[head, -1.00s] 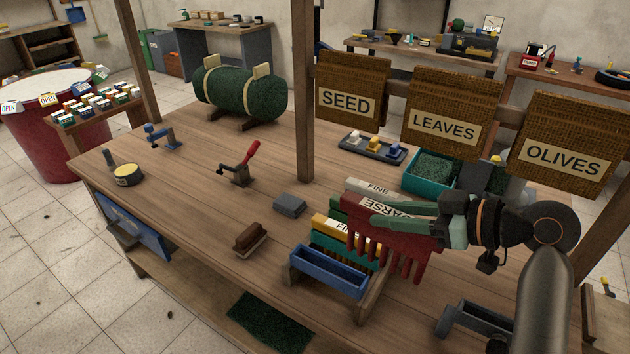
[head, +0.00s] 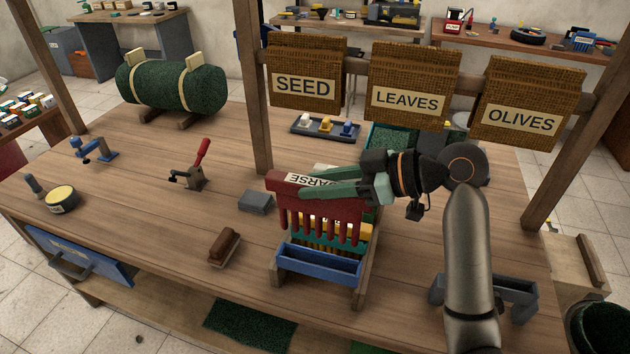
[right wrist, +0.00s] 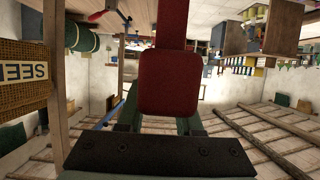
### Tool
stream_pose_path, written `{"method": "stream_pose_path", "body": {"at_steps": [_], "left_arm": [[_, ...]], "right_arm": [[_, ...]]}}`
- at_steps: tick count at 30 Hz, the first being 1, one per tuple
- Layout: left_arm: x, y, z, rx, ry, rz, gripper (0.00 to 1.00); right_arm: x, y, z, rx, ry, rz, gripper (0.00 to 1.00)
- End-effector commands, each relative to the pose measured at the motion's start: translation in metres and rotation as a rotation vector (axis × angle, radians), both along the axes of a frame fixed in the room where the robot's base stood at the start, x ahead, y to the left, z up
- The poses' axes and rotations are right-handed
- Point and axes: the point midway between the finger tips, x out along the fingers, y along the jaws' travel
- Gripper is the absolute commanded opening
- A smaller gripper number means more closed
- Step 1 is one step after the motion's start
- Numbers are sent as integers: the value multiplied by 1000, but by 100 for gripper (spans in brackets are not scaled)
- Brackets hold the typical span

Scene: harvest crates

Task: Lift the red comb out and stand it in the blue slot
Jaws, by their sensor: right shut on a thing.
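The red comb (head: 285,205) has a label ending in "ARSE" and its teeth point down. My right gripper (head: 306,184) is shut on its upper part, with the fingers reaching in from the right. It also fills the middle of the right wrist view (right wrist: 168,82). The comb is held above the wooden rack, in front of a yellow comb and a green comb (head: 357,234), which it partly hides. The blue slot (head: 318,267) is the front trough of the rack, below the teeth, and looks empty. My left gripper is not in view.
A grey block (head: 256,201) and a brown brush (head: 224,247) lie left of the rack. A red-handled clamp (head: 193,171) stands farther left. Wicker panels (head: 413,85) hang from a beam behind.

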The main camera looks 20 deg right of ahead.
Motion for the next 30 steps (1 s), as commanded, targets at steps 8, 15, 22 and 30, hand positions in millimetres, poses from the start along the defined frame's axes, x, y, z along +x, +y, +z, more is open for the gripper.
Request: {"method": "stream_pose_path", "body": {"at_steps": [8,15,22,30], "left_arm": [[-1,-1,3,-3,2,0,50],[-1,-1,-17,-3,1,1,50],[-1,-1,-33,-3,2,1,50],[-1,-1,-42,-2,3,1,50]], "right_arm": [[-1,-2,3,5,-6,0,0],[-1,-2,-23,7,-4,0,0],[-1,-1,-43,8,-6,0,0],[-1,-1,-56,7,-6,0,0]]}}
